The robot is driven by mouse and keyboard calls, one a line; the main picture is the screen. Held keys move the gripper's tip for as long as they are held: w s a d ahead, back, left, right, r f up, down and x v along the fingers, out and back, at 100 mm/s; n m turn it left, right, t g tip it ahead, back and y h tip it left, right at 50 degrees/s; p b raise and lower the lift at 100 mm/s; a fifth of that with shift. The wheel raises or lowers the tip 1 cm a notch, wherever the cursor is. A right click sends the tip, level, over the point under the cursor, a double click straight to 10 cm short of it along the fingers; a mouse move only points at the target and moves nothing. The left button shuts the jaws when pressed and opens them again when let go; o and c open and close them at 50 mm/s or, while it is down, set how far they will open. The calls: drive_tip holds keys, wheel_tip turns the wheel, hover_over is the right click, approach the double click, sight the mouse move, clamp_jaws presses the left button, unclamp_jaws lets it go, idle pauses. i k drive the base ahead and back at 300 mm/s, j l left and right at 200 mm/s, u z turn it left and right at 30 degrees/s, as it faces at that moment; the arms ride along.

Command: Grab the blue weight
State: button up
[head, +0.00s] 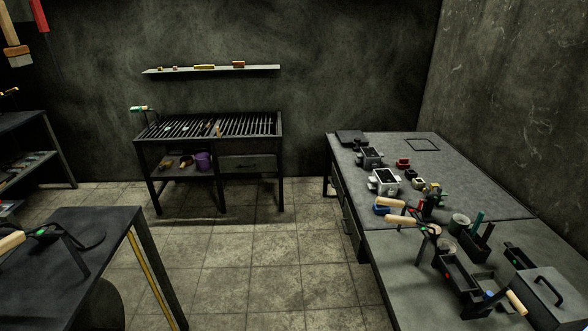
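A small blue block (381,210) sits on the dark workbench (460,200) at the right, by its left edge. It is probably the blue weight, but it is too small to be sure. A wooden-handled tool (402,219) lies just in front of it, and another wooden handle (390,203) is right beside it. My gripper is not in view.
A slatted table (210,127) stands at the back. The tiled floor (255,255) between the tables is clear.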

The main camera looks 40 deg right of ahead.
sight(377, 208)
drive_tip(key=i+j+z, duration=0.15)
drive_tip(key=i+z, duration=0.25)
drive_tip(key=i, duration=0.25)
drive_tip(key=i+j+z, duration=0.4)
drive_tip(key=i, duration=0.2)
drive_tip(key=i+j+z, duration=1.05)
drive_tip(key=i+j, duration=0.15)
drive_tip(key=j, duration=0.25)
drive_tip(key=i+l, duration=0.1)
